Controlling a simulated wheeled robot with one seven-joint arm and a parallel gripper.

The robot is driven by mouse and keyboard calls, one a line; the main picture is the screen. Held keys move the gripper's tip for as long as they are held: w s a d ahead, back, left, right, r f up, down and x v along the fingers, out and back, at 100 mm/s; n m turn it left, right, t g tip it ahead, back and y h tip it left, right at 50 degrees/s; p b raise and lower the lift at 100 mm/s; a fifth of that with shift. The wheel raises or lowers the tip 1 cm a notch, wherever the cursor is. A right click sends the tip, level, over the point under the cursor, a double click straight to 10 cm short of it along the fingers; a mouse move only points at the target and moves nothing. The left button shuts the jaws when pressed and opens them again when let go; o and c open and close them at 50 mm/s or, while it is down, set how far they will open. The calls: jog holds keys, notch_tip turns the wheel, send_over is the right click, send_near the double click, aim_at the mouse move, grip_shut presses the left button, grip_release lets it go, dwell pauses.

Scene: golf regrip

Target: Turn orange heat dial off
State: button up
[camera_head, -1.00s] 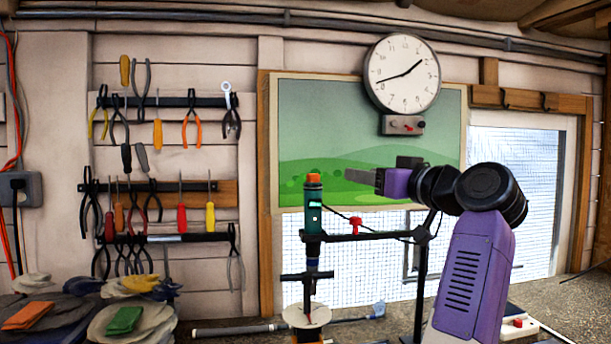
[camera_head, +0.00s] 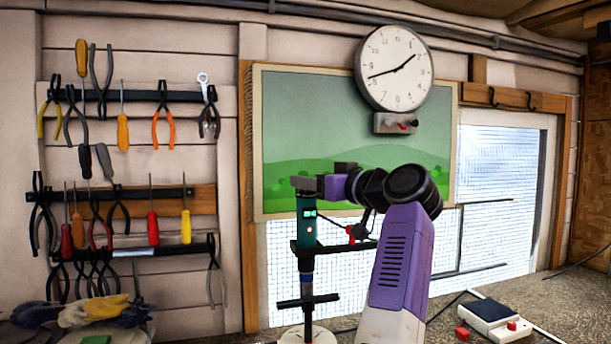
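A green heat tool (camera_head: 307,228) with small lit displays stands upright, held at a black stand arm (camera_head: 335,246). Its top, where the orange dial showed earlier, is now covered by my gripper (camera_head: 304,184). The dial itself is hidden. My gripper reaches in from the right, level with the tool's top, its grey fingers overlapping it in the picture. I cannot tell whether the fingers touch or hold the dial, nor how wide they are.
A red clamp knob (camera_head: 357,232) and a dark cable sit right of the tool. A white round base (camera_head: 308,334) is below it. A box with red buttons (camera_head: 496,318) lies at the lower right. Pliers and screwdrivers hang on the left wall.

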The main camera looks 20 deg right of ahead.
jog(key=shift+x, duration=1.05)
grip_shut()
